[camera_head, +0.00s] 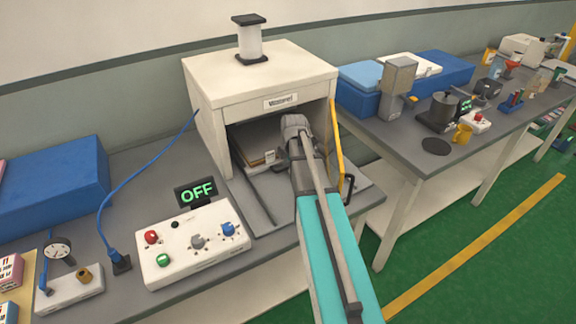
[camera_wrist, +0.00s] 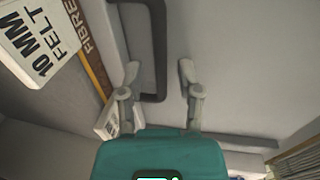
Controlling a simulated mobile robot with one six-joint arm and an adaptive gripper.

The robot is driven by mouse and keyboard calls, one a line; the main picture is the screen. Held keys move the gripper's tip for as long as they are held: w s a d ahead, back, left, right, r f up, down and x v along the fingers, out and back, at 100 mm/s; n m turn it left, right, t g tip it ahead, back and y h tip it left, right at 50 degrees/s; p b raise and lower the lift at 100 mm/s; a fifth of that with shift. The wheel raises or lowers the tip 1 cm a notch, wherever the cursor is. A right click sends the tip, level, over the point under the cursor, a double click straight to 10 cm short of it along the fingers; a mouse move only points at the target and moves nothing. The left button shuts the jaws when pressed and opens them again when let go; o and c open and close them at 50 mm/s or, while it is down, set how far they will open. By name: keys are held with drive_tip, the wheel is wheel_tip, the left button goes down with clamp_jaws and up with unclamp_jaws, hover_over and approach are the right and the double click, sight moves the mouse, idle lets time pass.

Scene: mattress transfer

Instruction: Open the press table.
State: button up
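The press (camera_head: 262,85) is a white housing with a column on top and an open front, standing on the grey bench. Its grey table (camera_head: 262,190) shows under the opening, partly hidden by my arm. A black handle (camera_head: 348,187) stands at the table's right side. In the wrist view the black U-shaped handle (camera_wrist: 162,30) lies in line with the gap between my fingertips; I cannot tell if they touch it. My gripper (camera_wrist: 158,68) is open and empty; its fingers are not discernible in the head view. A block marked "10 MM FELT" (camera_wrist: 38,42) is at the upper left.
A control box (camera_head: 193,243) with knobs and a display (camera_head: 196,192) reading OFF stand left of the press. A yellow bar (camera_head: 338,150) runs along the press's right edge. A second bench (camera_head: 437,158) with several tools is at the right. A blue bin (camera_head: 60,185) is left.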

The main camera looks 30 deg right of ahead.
clamp_jaws()
drive_tip(key=s, duration=0.5)
drive_tip(key=shift+o, duration=1.2)
unclamp_jaws()
drive_tip(key=shift+w, duration=0.1)
